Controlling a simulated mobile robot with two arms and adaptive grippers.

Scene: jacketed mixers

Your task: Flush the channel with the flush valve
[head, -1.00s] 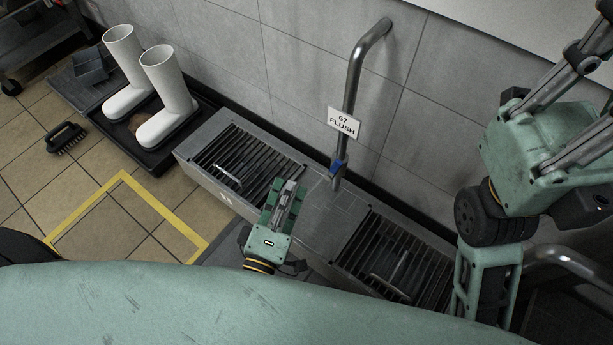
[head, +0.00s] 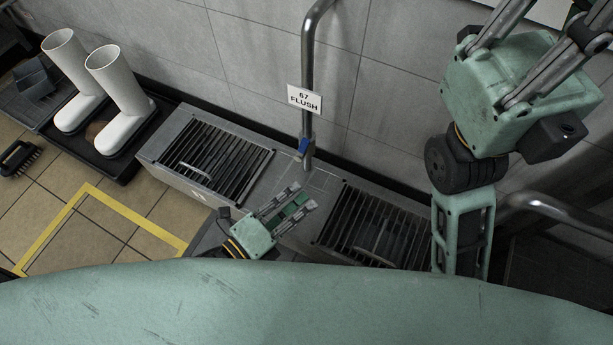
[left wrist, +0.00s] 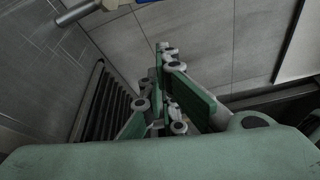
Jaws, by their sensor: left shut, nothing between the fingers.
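The flush valve is a steel standpipe (head: 308,60) on the wall with a "67 FLUSH" tag (head: 304,99) and a small blue handle (head: 303,146) near its lower end. The pipe's end (left wrist: 76,13) shows at the top left of the left wrist view. The channel (head: 180,125) runs below along the wall, with dark slotted grates. My left gripper (head: 307,196) is shut and empty over the channel, below and apart from the blue handle. My right gripper's body (head: 525,90) is at the upper right; its fingertips run out of the frame.
White boots (head: 118,115) stand in a black tray (head: 130,165) at the left, with a brush (head: 18,158) on the tiled floor. A yellow line (head: 130,212) marks the floor. A bent steel rail (head: 560,207) is at the right.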

